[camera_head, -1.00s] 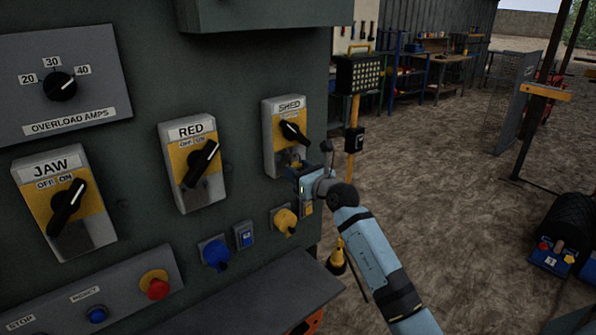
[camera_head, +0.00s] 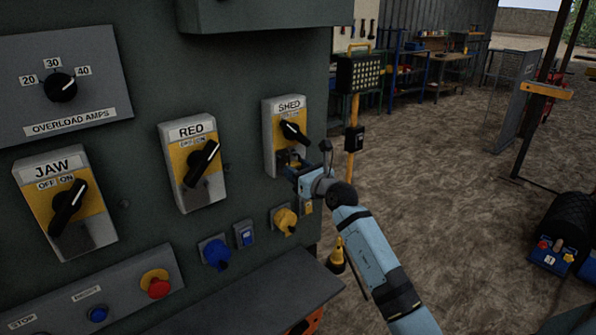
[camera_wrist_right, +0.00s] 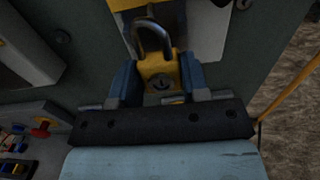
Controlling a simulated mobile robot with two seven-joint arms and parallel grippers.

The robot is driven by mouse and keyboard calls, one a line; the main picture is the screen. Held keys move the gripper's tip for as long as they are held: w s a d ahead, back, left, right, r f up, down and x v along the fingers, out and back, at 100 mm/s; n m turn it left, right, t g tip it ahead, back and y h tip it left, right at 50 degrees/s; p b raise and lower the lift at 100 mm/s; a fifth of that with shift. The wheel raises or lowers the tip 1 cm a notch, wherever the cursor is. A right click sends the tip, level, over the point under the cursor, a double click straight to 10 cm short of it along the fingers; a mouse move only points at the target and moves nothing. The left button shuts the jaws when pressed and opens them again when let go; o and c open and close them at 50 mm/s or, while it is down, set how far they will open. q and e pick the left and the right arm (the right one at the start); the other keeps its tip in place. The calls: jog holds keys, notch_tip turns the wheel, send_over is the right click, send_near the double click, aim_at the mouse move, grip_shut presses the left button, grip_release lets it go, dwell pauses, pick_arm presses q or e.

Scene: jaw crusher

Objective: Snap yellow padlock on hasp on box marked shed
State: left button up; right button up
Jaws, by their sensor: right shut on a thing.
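The box marked SHED (camera_head: 270,140) is on the panel's right side, with a black rotary handle (camera_head: 294,132) on its yellow plate. My right gripper (camera_head: 285,162) is at the lower part of this box. In the right wrist view my right gripper (camera_wrist_right: 160,85) is shut on the yellow padlock (camera_wrist_right: 158,68), gripping its body from both sides. The padlock's metal shackle (camera_wrist_right: 152,38) points up toward the box. The hasp cannot be made out, and I cannot tell whether the shackle touches it. My left gripper is not in view.
The RED box (camera_head: 180,185) and JAW box (camera_head: 30,200) are to the left on the same panel. Below are a yellow socket (camera_head: 285,220), a blue socket (camera_head: 215,253) and a protruding shelf (camera_head: 265,305). Open ground lies to the right.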

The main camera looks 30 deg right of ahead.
jog(key=shift+w, duration=0.65)
jog(key=o, duration=1)
jog(key=shift+o, duration=0.2)
jog(key=s+b, duration=0.1)
jog(key=s, duration=1.2)
jog(key=shift+s+d, duration=0.4)
jog(key=shift+d, duration=0.05)
jog(key=shift+f, duration=0.1)
